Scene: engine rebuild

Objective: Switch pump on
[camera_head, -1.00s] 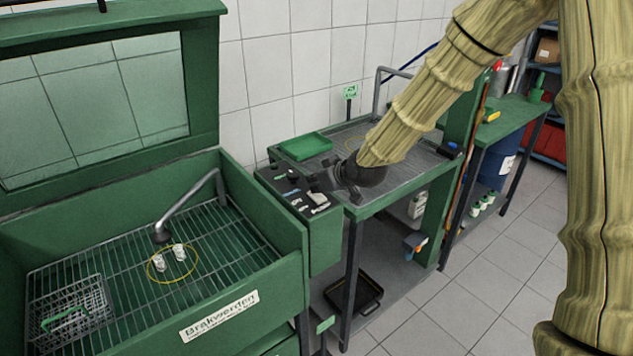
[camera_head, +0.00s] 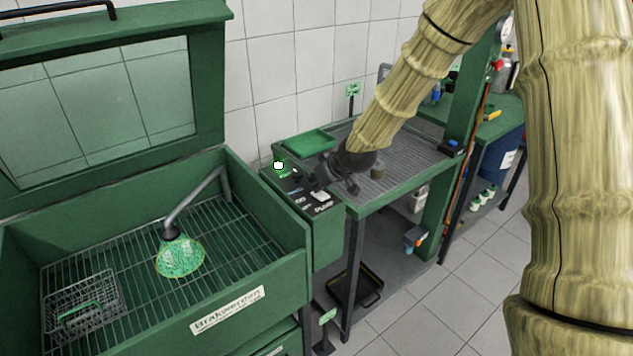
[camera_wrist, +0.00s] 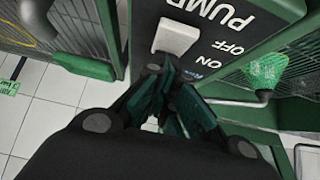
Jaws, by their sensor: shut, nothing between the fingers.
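The pump switch is a white rocker (camera_wrist: 178,38) on a dark panel marked PUMP, OFF and ON in the wrist view. In the head view the switch (camera_head: 320,196) sits on the control panel (camera_head: 300,186) of the green washer box. My gripper (camera_wrist: 165,70) is shut and empty, its fingertips right beside the switch; I cannot tell whether they touch it. In the head view my gripper (camera_head: 325,176) is over the right part of the panel. A bright green-white spray (camera_head: 180,257) comes from the nozzle (camera_head: 169,232) into the wash basin, and it also shows in the wrist view (camera_wrist: 266,72).
A wire basket (camera_head: 82,305) stands on the basin grate at the left. The raised lid (camera_head: 100,100) is behind it. A green tray (camera_head: 308,142) lies on the drain table (camera_head: 425,178).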

